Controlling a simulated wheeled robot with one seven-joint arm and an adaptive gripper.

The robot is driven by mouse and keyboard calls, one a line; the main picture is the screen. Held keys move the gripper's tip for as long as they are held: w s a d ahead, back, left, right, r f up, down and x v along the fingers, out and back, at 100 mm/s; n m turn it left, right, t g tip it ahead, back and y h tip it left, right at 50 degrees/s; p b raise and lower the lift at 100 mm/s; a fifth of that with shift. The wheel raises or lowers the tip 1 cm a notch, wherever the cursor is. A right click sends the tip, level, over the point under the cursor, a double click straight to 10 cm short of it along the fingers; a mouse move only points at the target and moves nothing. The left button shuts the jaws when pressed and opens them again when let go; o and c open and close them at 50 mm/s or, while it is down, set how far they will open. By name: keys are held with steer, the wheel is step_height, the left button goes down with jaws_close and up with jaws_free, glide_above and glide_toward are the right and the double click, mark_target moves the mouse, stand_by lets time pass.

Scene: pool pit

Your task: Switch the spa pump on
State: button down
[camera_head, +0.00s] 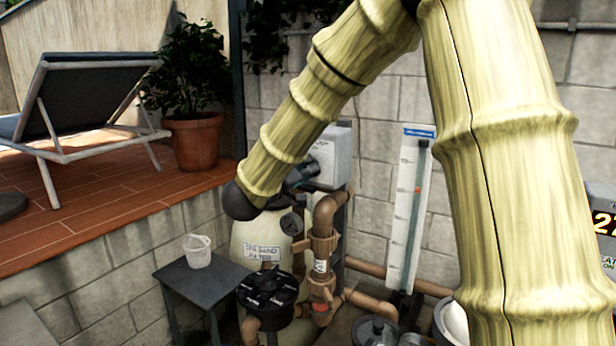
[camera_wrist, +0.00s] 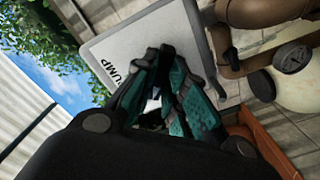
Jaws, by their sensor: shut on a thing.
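A light grey switch box (camera_head: 338,158) is on the block wall above the brown pipes. In the wrist view its cover (camera_wrist: 112,45) bears black lettering that reads "PUMP". My gripper (camera_head: 306,172) is up against the front of the box. In the wrist view the dark teal fingers of my gripper (camera_wrist: 168,62) come together at the cover, beside the lettering. They are shut on the box's switch, which the fingers hide almost wholly. I cannot tell the switch's position.
A cream sand filter (camera_head: 262,238) with a gauge and brown pipes (camera_head: 326,245) stands below the box. A blue-topped flow tube (camera_head: 408,205) is to the right. A potted plant (camera_head: 195,140) stands on the deck.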

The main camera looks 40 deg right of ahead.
steer(key=m+b, duration=0.9)
steer(key=m, duration=0.1)
steer(key=shift+f, duration=0.1)
stand_by(0.3)
steer(key=c, duration=1.4)
jaws_free()
steer(key=shift+o, duration=0.2)
steer(key=v, duration=0.7)
steer(key=shift+p, duration=0.35)
